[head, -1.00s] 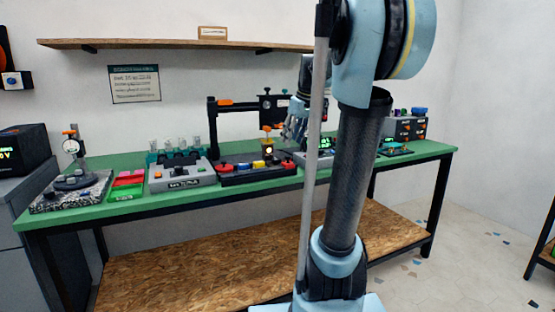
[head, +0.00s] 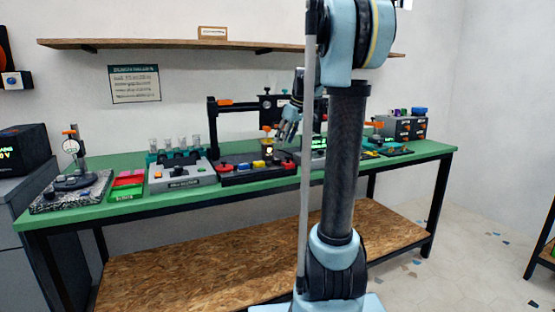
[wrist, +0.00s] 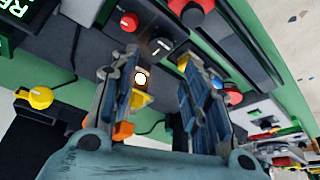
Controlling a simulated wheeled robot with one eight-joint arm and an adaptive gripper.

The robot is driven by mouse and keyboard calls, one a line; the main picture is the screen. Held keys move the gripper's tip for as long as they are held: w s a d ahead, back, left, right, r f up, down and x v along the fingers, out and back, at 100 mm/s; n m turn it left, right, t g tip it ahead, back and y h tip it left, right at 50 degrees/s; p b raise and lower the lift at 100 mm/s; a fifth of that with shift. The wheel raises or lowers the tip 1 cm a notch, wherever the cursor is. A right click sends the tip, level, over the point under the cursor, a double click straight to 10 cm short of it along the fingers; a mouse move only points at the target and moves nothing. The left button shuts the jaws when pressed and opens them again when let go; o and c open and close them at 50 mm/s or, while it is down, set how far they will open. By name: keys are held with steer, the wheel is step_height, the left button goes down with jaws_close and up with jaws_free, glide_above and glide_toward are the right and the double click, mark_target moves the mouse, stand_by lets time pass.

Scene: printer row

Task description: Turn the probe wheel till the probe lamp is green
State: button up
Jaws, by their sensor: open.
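I cannot tell for sure which part is the probe wheel. In the wrist view a black dial (wrist: 160,45) with a white mark lies just beyond my gripper (wrist: 160,62), roughly between the fingertips. A small round red part (wrist: 129,21) is left of it, and a larger red knob (wrist: 190,10) is above right. A white glowing round light (wrist: 140,78) shows beside the left finger. No green lamp is clear here. In the head view my gripper (head: 284,132) is right of the black-framed machine's (head: 211,130) glowing spot.
The green bench (head: 120,204) holds a grey tube-rack unit (head: 182,180), a dial gauge stand (head: 72,148) and a grey box (head: 402,127) at right. A yellow knob (wrist: 40,97) is at left in the wrist view. A shelf (head: 150,44) hangs above.

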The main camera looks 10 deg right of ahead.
mark_target(277, 159)
steer(key=x, duration=0.9)
steer(key=shift+w+a+f, duration=0.1)
steer(key=shift+a+f, duration=0.05)
steer(key=shift+f, duration=0.25)
steer(key=c, duration=0.8)
